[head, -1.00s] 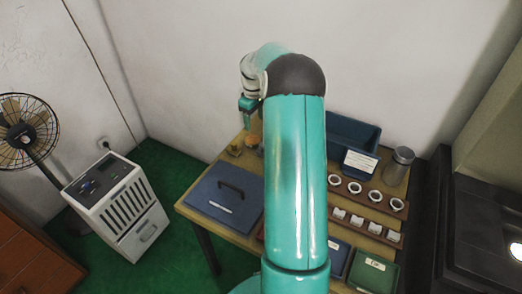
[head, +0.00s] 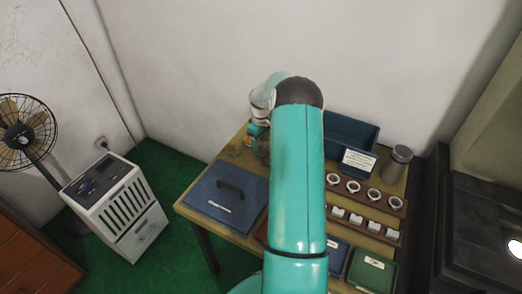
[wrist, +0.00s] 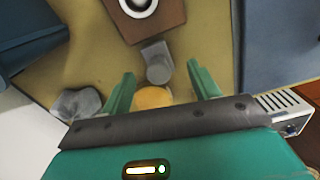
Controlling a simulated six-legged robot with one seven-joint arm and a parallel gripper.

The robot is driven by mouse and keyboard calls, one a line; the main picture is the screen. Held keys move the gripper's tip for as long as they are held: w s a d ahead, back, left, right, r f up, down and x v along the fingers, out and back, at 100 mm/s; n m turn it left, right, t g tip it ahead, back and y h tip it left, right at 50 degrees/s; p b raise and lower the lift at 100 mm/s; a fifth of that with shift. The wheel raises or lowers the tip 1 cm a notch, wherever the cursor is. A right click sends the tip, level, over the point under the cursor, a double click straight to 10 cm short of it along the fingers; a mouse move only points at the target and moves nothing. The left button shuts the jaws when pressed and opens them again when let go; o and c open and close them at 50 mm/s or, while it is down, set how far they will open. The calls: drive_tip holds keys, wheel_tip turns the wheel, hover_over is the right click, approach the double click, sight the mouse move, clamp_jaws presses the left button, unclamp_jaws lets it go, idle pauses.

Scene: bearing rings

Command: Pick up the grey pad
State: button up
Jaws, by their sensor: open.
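My gripper (wrist: 160,70) is open, its two teal fingers spread in the wrist view. A grey piece with a squarish end and a rounder end (wrist: 157,62) lies between and just beyond the fingertips. An orange-yellow round thing (wrist: 153,97) shows between the fingers, closer to the palm and partly hidden by it. A flat, irregular grey lump (wrist: 78,103) lies outside the left finger. I cannot tell for sure which grey thing is the pad. In the head view my gripper (head: 255,130) is low over the table's back left, partly hidden by my arm.
A wooden block with a white ring (wrist: 140,8) stands beyond the grey piece. A dark blue bin (head: 350,132) is at the back, and a blue lid with a handle (head: 225,193) at the left. Racks of rings (head: 370,192), a metal canister (head: 397,163) and a green tray (head: 372,270) are right.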

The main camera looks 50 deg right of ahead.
sight(261, 143)
wheel_tip(261, 143, down, 3)
drive_tip(key=shift+f, duration=0.15)
drive_tip(key=shift+d, duration=0.1)
drive_tip(key=c, duration=1.1)
drive_tip(key=shift+c, duration=0.2)
drive_tip(key=shift+r, duration=0.2)
drive_tip(key=shift+r, duration=0.25)
wheel_tip(261, 143, up, 2)
drive_tip(key=shift+r, duration=0.1)
drive_tip(key=s+a+r, duration=0.9)
drive_tip(key=s+r, duration=0.1)
drive_tip(key=shift+a, duration=0.35)
